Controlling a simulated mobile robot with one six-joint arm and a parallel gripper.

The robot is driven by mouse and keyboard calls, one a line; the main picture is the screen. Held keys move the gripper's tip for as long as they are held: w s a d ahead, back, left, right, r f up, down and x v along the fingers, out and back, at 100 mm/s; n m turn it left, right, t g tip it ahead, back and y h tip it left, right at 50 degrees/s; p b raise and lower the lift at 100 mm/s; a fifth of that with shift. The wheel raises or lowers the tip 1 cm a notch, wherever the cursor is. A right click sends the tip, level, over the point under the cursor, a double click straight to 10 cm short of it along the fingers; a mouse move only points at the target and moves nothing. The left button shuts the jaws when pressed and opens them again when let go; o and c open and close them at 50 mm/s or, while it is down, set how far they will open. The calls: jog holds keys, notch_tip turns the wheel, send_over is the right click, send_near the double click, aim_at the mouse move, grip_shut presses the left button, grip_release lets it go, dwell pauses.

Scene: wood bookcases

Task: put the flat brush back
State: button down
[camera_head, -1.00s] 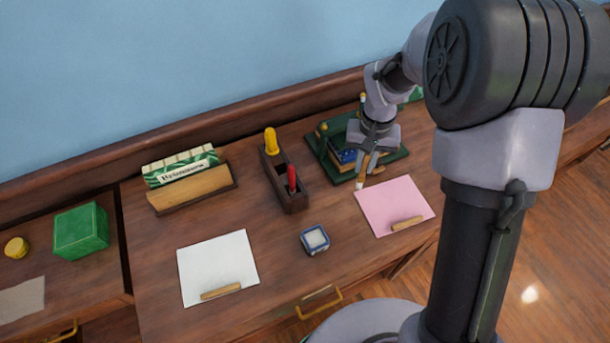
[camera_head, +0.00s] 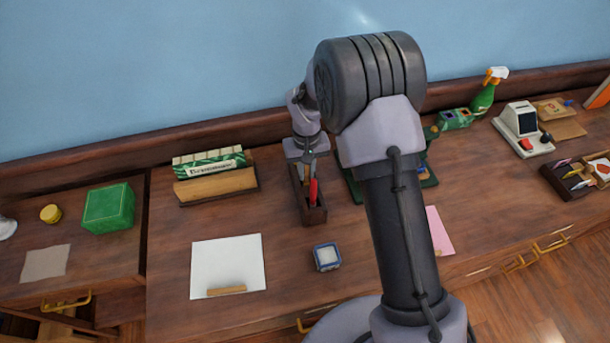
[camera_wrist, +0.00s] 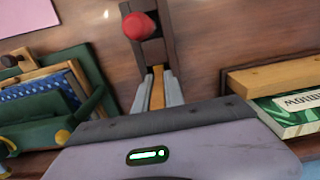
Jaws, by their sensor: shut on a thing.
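My gripper (camera_head: 307,155) is over the back part of a dark wooden tool holder (camera_head: 311,214). In the wrist view my gripper (camera_wrist: 157,78) is shut on a narrow orange-brown piece, which I take for the flat brush (camera_wrist: 157,95). Its far end is hard to make out, and in the head view my wrist hides it. The holder (camera_wrist: 153,50) lies just beyond the fingertips in the wrist view. A red-handled tool (camera_head: 313,190) stands in the holder's front part; its red end also shows in the wrist view (camera_wrist: 138,26). I cannot tell whether the brush touches the holder.
A green stand (camera_wrist: 20,138) with books is close beside the holder, mostly behind my arm in the head view. A wooden block (camera_head: 216,187) with a green-white box (camera_head: 208,161) is left. A small blue-rimmed dish (camera_head: 326,256) and white paper (camera_head: 228,262) lie in front.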

jog(key=shift+f, duration=0.5)
jog(key=c, duration=1.4)
grip_release()
jog(key=shift+w, duration=0.1)
notch_tip(320, 180, up, 14)
jog(key=p, duration=0.3)
jog(key=shift+d+f, duration=0.1)
jog(key=shift+f, duration=0.05)
jog(key=s+d+r+m+t+y, duration=0.1)
jog(key=s+d+r+m+t, duration=0.15)
jog(key=s+r, duration=0.6)
jog(key=s+d+r+m+t, duration=0.1)
jog(key=s+d+r+m, duration=0.15)
jog(key=s+r, duration=0.65)
jog(key=s+d+r+m+t+y, duration=0.1)
jog(key=s+t, duration=0.1)
jog(key=s, duration=0.7)
jog(key=shift+s+d+r+m, duration=0.3)
jog(key=shift+s+m, duration=0.05)
jog(key=shift+m, duration=0.05)
